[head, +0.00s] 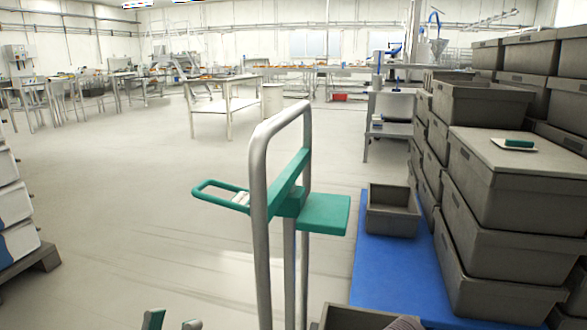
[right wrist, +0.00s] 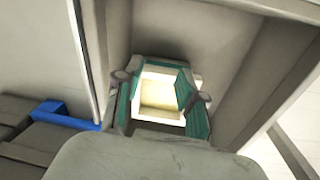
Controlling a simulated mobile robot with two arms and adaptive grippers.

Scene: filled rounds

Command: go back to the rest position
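My left gripper (head: 172,321) shows only as two fingertips at the bottom edge of the head view, spread apart with nothing visible between them. My right gripper (right wrist: 160,101) shows in the right wrist view with its teal-padded fingers apart. A pale cream square thing (right wrist: 160,94) shows between and beyond the fingers. I see no clear grip on it, and what it is I cannot tell. Grey walls surround the right gripper on several sides in that view.
A silver tube frame with a teal handle and plate (head: 325,213) stands close in front. Grey crates (head: 515,180) are stacked at right, by a blue mat (head: 377,268) with an open grey bin (head: 391,222). White boxes (head: 14,205) stand at left.

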